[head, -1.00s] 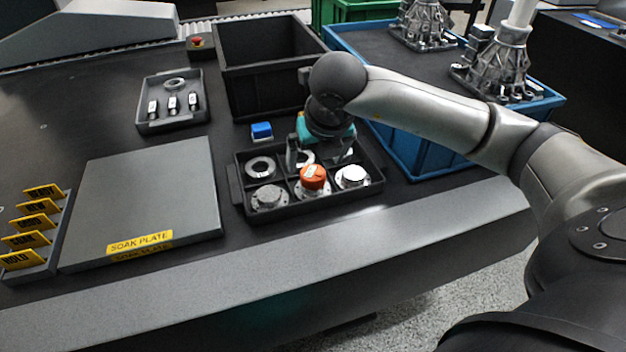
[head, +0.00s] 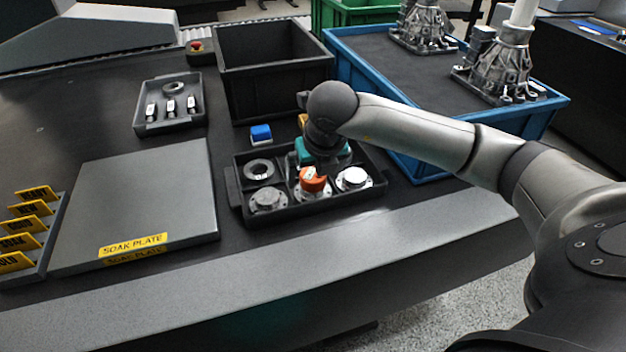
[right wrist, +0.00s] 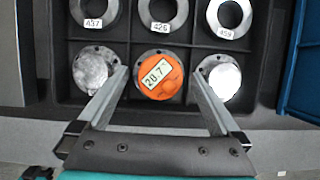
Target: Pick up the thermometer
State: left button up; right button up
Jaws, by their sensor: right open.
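The thermometer (head: 313,180) is an orange round device with a small display, which reads about 20.7 in the right wrist view (right wrist: 160,78). It sits on a metal flanged part in the front middle compartment of a black divided tray (head: 290,211). My right gripper (right wrist: 156,76) is open and empty, with its fingers spread to either side of the thermometer in that view. I cannot tell how far above it they are. In the head view my right wrist covers the back of the tray and hides the fingers. My left gripper is not in view.
Silver flanged parts stand left (head: 268,200) and right (head: 353,178) of the thermometer. Numbered rings (right wrist: 164,12) lie in the back compartments. The soak plate (head: 150,190) lies left.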

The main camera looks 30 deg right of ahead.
jog(key=c, duration=1.5)
grip_shut()
jog(key=shift+r, duration=0.2)
